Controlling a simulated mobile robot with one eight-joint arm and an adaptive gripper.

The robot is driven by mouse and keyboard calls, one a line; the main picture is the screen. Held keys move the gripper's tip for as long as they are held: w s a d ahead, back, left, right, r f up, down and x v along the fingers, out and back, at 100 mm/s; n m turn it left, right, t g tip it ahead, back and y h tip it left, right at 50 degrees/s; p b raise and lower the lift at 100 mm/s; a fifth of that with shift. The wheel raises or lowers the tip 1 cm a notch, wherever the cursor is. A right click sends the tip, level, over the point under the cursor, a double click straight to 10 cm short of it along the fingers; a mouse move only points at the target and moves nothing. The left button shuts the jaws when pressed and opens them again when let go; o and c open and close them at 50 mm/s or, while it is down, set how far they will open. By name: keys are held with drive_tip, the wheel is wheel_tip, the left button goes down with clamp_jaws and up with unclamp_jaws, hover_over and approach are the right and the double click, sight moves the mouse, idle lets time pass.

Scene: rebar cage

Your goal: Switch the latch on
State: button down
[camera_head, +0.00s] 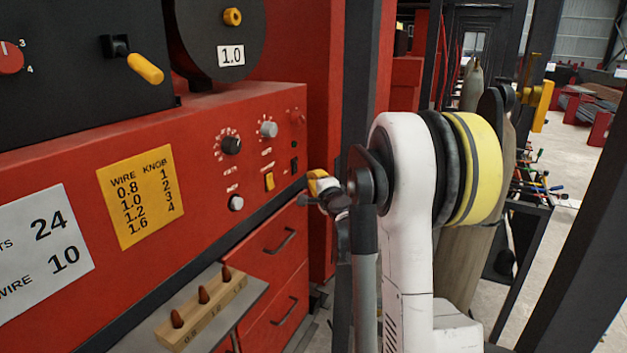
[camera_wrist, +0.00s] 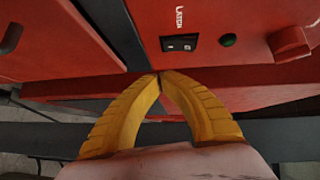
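The latch switch (camera_wrist: 180,43) is a small black rocker on the red panel, with the label "LATCH" beside it in the wrist view. In the head view, the switch (camera_head: 294,165) is a small dark patch near the panel's right end. I cannot tell its on or off position for certain. My gripper (camera_wrist: 159,74) has two curved yellow fingers with tips together and nothing between them. The tips show just below the switch in the wrist view; whether they touch the panel is unclear. In the head view, my gripper (camera_head: 314,180) is right of the panel's lower right corner, partly hidden by my arm.
A green light (camera_wrist: 228,40) and a red knob (camera_wrist: 290,44) are beside the switch. Red drawers (camera_head: 270,262) are below. A dark post (camera_head: 358,70) stands behind my arm.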

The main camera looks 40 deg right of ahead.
drive_tip(key=p+v, duration=0.1)
drive_tip(key=v, duration=0.8)
drive_tip(key=shift+s+a+f, duration=0.15)
drive_tip(key=shift+s+f, duration=0.25)
drive_tip(key=shift+f, duration=0.35)
